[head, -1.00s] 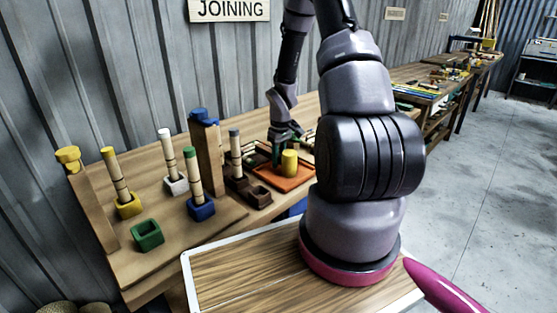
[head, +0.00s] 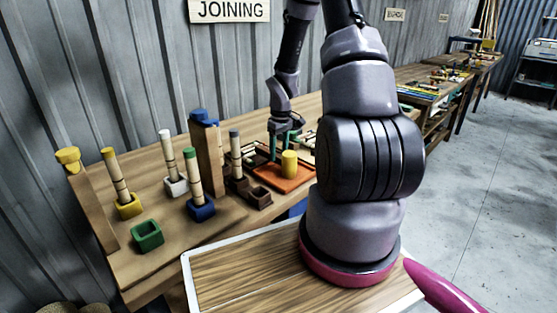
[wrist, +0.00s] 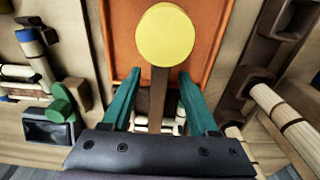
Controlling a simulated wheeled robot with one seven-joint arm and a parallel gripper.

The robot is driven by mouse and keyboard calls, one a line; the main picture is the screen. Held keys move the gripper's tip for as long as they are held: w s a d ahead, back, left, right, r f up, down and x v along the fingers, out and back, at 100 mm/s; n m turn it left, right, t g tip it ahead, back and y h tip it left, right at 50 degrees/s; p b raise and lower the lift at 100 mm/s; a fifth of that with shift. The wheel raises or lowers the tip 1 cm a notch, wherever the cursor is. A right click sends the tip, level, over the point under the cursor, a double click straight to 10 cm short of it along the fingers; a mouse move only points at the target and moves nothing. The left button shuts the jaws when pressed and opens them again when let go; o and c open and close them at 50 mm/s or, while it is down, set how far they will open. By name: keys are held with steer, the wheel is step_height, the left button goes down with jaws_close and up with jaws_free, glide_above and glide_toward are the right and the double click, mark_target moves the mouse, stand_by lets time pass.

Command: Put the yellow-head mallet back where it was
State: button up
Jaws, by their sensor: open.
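The yellow-head mallet (head: 289,163) is on the orange tray (head: 272,178) on the bench, its yellow head showing as a short cylinder. In the wrist view the round yellow head (wrist: 165,35) is over the orange tray (wrist: 215,20), and its brown handle runs back between my fingers. My gripper (head: 280,148) is just behind the yellow head, low over the tray. In the wrist view my gripper (wrist: 157,100) has its green fingers spread on both sides of the handle, with gaps. The handle's near end is hidden.
A wooden post with a blue top (head: 205,150) stands left of the tray. Sticks stand in yellow (head: 129,206), white and blue (head: 201,208) blocks, near an empty green block (head: 147,235). A dark brown block (head: 258,197) sits close by the tray. Small parts crowd behind it.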

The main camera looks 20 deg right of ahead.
step_height(320, 180, up, 9)
step_height(320, 180, up, 9)
steer(key=m+t, duration=0.1)
steer(key=m, duration=0.1)
glide_above(280, 157)
steer(key=s+a, duration=0.2)
steer(key=s+a+r+m+t+y, duration=0.1)
steer(key=s+a+r+m+t, duration=0.1)
steer(key=s+a+r, duration=0.3)
steer(key=s+a+r+m+t+y, duration=0.1)
steer(key=s+a+r+m+t, duration=0.2)
steer(key=s+r, duration=1.1)
steer(key=shift+s+a+r+m, duration=0.25)
steer(key=shift+a+r+m, duration=0.3)
steer(key=shift+a, duration=0.4)
